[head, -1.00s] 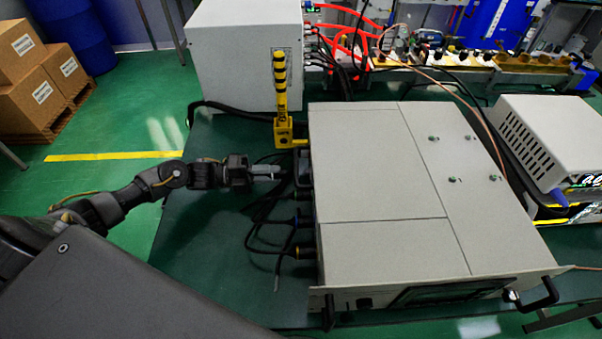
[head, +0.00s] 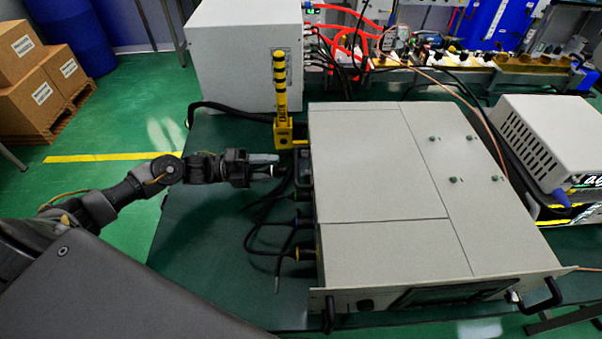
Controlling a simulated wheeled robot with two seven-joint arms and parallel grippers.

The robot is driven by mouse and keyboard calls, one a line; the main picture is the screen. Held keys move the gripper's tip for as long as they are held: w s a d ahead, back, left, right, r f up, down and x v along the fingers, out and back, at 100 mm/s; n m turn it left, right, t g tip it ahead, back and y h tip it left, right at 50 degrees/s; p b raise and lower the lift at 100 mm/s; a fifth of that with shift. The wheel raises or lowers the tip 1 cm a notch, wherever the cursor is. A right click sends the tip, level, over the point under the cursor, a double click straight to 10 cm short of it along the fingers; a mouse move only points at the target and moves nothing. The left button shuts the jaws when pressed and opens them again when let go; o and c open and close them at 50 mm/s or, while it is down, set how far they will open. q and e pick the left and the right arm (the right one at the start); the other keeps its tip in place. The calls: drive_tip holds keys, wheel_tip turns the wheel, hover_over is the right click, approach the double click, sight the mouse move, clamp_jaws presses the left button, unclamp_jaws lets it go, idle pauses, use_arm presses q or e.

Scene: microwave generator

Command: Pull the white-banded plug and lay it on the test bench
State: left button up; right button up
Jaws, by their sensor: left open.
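The grey generator box (head: 380,170) sits on the green test bench (head: 205,255). A dark connector (head: 304,167) sits farther back on that side. I cannot clearly pick out a white band; my gripper covers part of this area. My left gripper (head: 270,164) is open, its fingers pointing right, just left of the dark connector, with no clear hold on anything. My right gripper is out of view.
A light grey cabinet (head: 243,55) is at the back. Black cables (head: 262,240) hang over the bench left of the generator. The bench's left part is clear.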

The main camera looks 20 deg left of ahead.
use_arm(q)
drive_tip(key=s+d+r+b, duration=0.1)
drive_tip(key=s+d+r, duration=0.6)
drive_tip(key=s, duration=0.5)
wheel_tip(320, 180, up, 3)
drive_tip(key=shift+f, duration=0.15)
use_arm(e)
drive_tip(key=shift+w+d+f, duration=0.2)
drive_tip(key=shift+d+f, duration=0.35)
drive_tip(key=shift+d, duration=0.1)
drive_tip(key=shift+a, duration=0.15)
